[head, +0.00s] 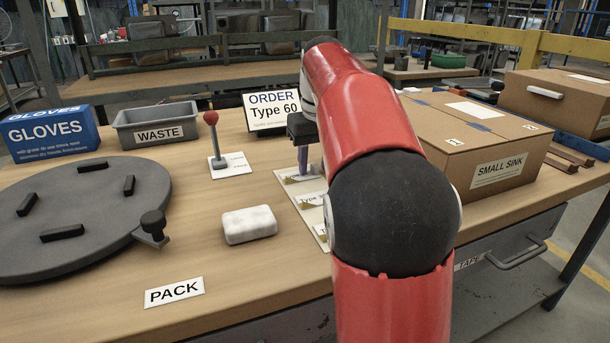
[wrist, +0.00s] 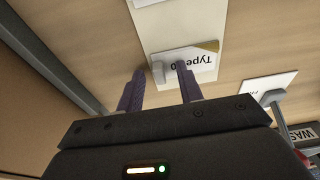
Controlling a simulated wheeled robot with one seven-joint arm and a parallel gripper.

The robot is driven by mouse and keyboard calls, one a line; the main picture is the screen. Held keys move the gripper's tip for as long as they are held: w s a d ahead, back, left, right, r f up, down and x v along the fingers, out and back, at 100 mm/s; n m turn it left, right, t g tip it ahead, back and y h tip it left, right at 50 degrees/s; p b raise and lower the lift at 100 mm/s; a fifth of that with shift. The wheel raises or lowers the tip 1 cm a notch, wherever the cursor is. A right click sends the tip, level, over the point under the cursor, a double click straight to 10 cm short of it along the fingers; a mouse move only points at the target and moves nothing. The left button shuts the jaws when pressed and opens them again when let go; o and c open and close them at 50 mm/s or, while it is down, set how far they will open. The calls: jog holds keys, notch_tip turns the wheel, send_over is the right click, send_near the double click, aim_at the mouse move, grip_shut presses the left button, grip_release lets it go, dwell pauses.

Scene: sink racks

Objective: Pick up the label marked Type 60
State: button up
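In the wrist view, a white label (wrist: 203,62) with an olive corner lies on a pale strip (wrist: 172,25). Its upside-down print reads "Type" and a number ending in 0; a finger hides the digit before it. In the head view, my gripper (head: 303,160) points down over the far end of the strip, above a label (head: 299,178). Another label (head: 311,200) lies nearer, partly hidden by my arm.
The "ORDER Type 60" sign (head: 272,110) stands behind the strip. A red-knobbed lever (head: 214,140) and a white block (head: 249,224) are to the left. A "SMALL SINK" box (head: 498,172) is to the right. Bare tabletop surrounds the "PACK" sign (head: 174,291).

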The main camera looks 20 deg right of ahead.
jog(key=shift+c, duration=0.2)
grip_shut()
jog(key=shift+r, duration=0.1)
